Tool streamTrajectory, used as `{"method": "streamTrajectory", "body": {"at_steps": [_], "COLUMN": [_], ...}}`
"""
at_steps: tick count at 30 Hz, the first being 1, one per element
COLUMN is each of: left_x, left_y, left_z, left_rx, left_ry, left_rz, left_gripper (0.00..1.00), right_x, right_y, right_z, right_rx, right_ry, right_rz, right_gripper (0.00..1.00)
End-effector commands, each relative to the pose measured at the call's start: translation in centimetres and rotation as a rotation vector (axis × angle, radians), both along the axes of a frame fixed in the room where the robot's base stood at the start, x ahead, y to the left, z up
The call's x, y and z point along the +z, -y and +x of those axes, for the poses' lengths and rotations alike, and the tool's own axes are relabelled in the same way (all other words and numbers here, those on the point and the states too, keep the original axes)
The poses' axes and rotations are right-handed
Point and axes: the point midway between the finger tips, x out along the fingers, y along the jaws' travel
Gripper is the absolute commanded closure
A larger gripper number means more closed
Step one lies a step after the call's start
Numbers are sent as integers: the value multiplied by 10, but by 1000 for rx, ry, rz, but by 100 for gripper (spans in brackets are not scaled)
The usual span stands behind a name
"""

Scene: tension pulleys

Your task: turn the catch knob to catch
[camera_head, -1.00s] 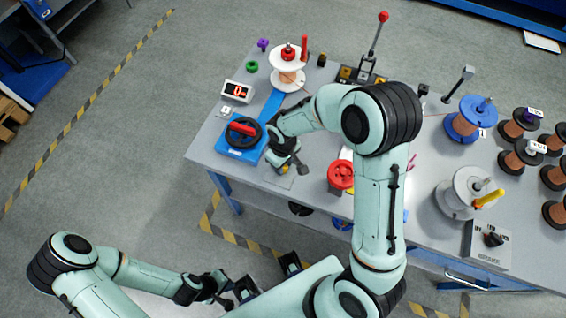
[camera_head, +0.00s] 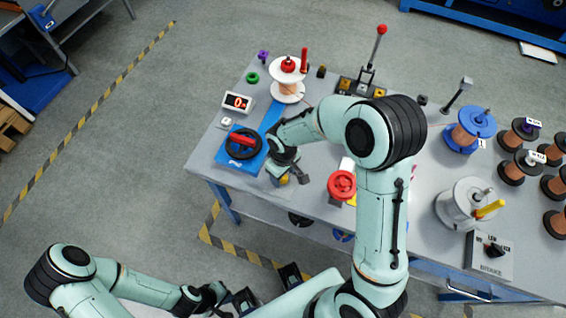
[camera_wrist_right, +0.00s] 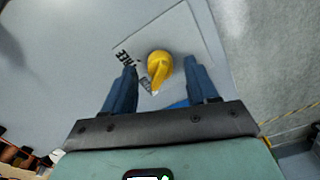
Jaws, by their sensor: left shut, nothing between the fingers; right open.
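The catch knob is a yellow knob with a raised grip bar (camera_wrist_right: 160,70), on a pale square plate (camera_wrist_right: 183,32) with black lettering in the right wrist view. Part of the lettering is hidden by the knob and a finger. My right gripper (camera_wrist_right: 160,64) is open, with one blue finger on each side of the knob and a visible gap to each. I cannot tell how far above the plate the fingertips are. In the head view the right gripper (camera_head: 290,172) is over the table's front edge, largely covering the knob (camera_head: 283,180). My left gripper (camera_head: 222,296) is low, shut and empty, away from the table.
A blue base with a black handwheel and red handle (camera_head: 241,146) is just left of my right gripper. A red round knob (camera_head: 341,185) is to the right. A display (camera_head: 237,102) and a white-flanged spool (camera_head: 287,80) stand behind. Several more spools fill the table's right.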

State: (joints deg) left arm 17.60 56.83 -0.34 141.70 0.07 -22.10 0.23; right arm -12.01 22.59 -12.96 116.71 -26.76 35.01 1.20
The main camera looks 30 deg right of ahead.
Motion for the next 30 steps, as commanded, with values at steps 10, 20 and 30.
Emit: {"method": "streamTrajectory", "body": {"at_steps": [10, 20, 30], "left_x": [9, 14, 14], "left_y": [0, 0, 0], "left_z": [5, 7, 7], "left_rx": [0, 0, 0], "left_ry": [6, 9, 9], "left_rz": [0, 0, 0], "left_gripper": [100, 100, 100], "right_x": [78, 121, 124], "right_y": [0, 0, 0], "right_z": [2, 1, 0], "right_rx": [0, 2, 2], "right_ry": [9, 4, 3], "right_rz": [2, 1, 1], "right_gripper": [42, 42, 42]}}
